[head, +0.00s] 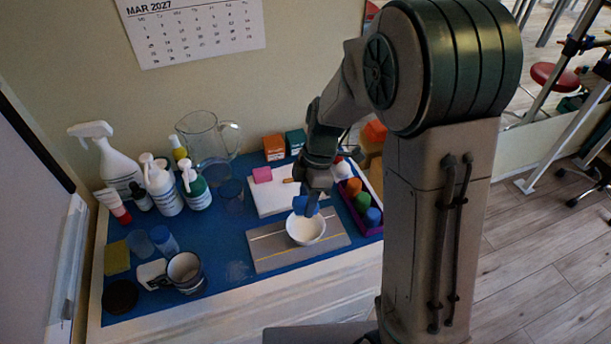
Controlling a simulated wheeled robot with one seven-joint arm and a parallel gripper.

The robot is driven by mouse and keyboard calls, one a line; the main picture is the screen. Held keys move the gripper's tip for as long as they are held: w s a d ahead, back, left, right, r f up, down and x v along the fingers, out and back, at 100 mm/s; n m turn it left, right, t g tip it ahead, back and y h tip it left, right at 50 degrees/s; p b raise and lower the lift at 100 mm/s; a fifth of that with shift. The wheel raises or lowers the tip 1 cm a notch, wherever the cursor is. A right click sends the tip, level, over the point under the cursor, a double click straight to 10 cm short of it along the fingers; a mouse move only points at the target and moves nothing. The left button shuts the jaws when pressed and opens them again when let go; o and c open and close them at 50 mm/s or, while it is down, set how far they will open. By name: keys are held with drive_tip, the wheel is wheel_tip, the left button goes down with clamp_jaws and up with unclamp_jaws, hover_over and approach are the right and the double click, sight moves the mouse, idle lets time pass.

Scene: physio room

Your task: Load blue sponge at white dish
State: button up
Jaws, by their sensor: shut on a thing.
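A blue sponge (306,206) is held in my gripper (308,198), whose jaws are shut on it. It is right at the far rim of a white dish (305,232), over its opening. I cannot tell whether the sponge touches the dish. The white dish is a small round bowl, upright on a grey mat (265,251) with pale lines. My arm comes down from the right, and the fingertips are small and partly hidden here.
A pink block (262,174) sits on a white board (270,201) behind the mat. A purple tray (372,229) with coloured pieces stands close right. Bottles (165,190), a glass pitcher (208,145) and a mug (186,271) crowd the left.

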drive_tip(key=shift+w, duration=0.15)
drive_tip(key=shift+f+b, duration=0.4)
drive_tip(key=shift+f, duration=0.15)
wheel_tip(320, 180, down, 7)
drive_tip(key=b, duration=0.5)
drive_tip(key=shift+f+b, duration=0.1)
drive_tip(key=shift+b, duration=0.25)
drive_tip(key=shift+r+p, duration=1.85)
drive_tip(key=shift+r, duration=1.35)
drive_tip(key=shift+r+p, duration=1.2)
drive_tip(key=shift+r, duration=0.85)
drive_tip(key=shift+f, duration=0.1)
